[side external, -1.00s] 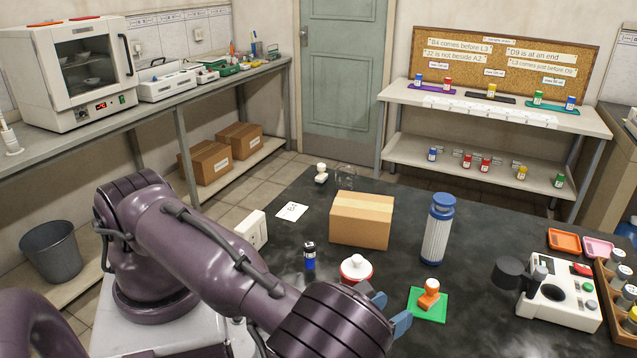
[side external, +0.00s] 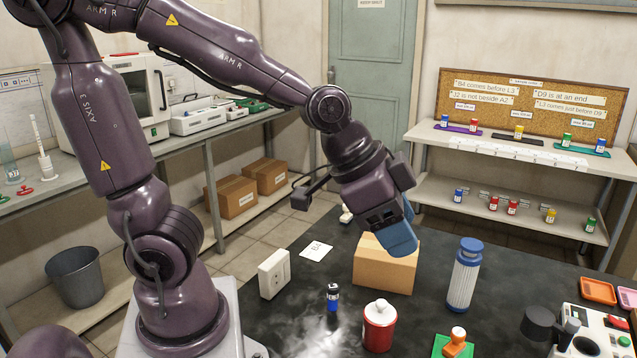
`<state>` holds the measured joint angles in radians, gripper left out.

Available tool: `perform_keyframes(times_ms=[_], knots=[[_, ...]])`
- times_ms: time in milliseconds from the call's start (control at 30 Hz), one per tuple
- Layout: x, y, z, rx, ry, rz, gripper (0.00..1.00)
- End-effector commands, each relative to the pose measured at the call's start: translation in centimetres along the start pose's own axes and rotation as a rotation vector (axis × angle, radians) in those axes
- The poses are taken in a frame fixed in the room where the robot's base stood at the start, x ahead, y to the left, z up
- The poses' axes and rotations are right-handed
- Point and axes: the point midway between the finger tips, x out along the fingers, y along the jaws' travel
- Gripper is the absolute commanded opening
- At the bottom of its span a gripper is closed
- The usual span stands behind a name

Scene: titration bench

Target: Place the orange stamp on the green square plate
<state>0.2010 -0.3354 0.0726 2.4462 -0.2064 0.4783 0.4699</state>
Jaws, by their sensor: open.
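The orange stamp (side external: 457,343) stands upright, with a pale round knob on top. It stands on the green square plate (side external: 438,347) at the bottom right of the side external view, partly cut by the frame's lower edge. My gripper (side external: 403,240) is up and behind it to the left, in front of the cardboard box's upper part. Its blue fingers point down, apart from the stamp, and nothing shows between them. The far finger is mostly hidden.
A cardboard box (side external: 386,272), a blue-capped bottle (side external: 463,275), a red jar with white lid (side external: 379,326) and a small blue-black vial (side external: 333,297) stand on the dark table. A white socket block (side external: 274,274) is at left. A white device (side external: 590,340) is at right.

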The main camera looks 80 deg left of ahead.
Motion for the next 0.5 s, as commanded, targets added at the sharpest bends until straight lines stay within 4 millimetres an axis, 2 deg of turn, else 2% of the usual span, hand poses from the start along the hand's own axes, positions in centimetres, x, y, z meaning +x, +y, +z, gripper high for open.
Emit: perform_keyframes(times_ms=[33,200,333,500], knots=[[-2.3,-0.5,0.8,-0.068,-0.001,-0.023,0.53],[-7.0,-1.3,4.2,-0.273,-0.055,-0.108,0.53],[-8.7,-1.5,5.9,-0.363,-0.080,-0.159,0.53],[-9.2,-1.5,6.4,-0.395,-0.090,-0.175,0.53]])
